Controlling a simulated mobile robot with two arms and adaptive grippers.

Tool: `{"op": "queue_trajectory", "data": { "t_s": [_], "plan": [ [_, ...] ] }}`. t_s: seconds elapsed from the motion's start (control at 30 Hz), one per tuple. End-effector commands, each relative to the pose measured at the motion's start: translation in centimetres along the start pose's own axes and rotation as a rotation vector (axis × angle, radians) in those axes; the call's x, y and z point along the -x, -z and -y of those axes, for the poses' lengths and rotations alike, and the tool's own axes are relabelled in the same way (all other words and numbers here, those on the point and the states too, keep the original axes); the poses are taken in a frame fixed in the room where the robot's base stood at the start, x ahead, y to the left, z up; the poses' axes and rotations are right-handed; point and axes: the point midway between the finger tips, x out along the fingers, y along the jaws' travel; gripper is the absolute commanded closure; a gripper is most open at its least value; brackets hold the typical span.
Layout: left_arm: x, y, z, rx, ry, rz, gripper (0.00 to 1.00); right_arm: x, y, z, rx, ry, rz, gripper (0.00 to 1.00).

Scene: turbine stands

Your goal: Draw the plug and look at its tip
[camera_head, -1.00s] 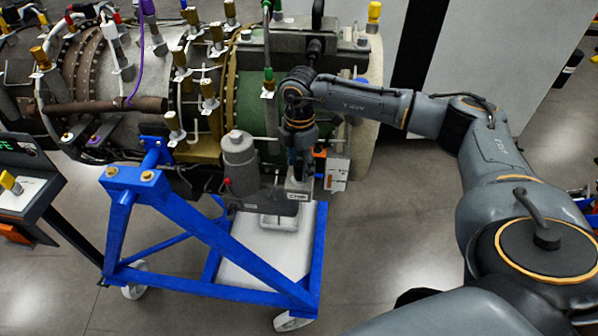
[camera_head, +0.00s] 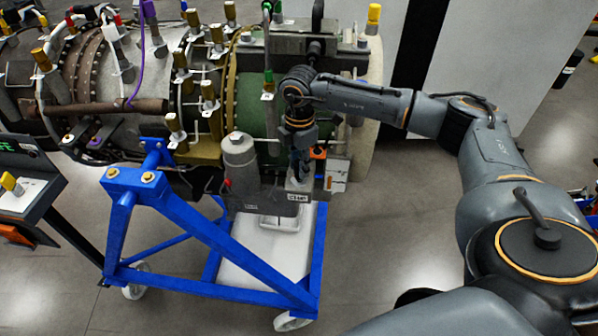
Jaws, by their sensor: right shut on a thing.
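The turbine (camera_head: 246,105) lies across the back left, with many coloured plugs on its casing. My right gripper (camera_head: 300,176) points down from the wrist at the turbine's lower right side, above the grey unit beside the blue stand. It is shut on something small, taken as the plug. The fingers and wrist hide the plug, and its tip cannot be made out. My left gripper is not in view.
The blue wheeled stand (camera_head: 185,215) is below the turbine, with a grey cylinder (camera_head: 239,160) near my right gripper. A white tag (camera_head: 338,168) hangs to the gripper's right. A display console (camera_head: 30,185) stands at the left. Floor is clear right of the stand.

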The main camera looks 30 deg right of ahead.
Motion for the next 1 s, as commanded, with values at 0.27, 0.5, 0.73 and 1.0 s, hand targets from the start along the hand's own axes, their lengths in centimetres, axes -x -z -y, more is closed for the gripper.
{"op": "queue_trajectory", "data": {
  "t_s": [0.27,0.5,0.73,1.0],
  "plan": [
    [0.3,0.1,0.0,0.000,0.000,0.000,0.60,0.5,0.0,0.0,0.000,-0.001,0.000,1.00],
    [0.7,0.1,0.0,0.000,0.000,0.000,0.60,1.0,0.0,0.0,0.000,-0.001,0.000,1.00],
    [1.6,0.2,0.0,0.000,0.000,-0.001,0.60,2.4,0.0,0.0,0.000,0.000,0.000,1.00],
    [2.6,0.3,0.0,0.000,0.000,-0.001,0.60,4.0,0.0,0.0,0.000,0.000,0.000,1.00]
  ]
}}
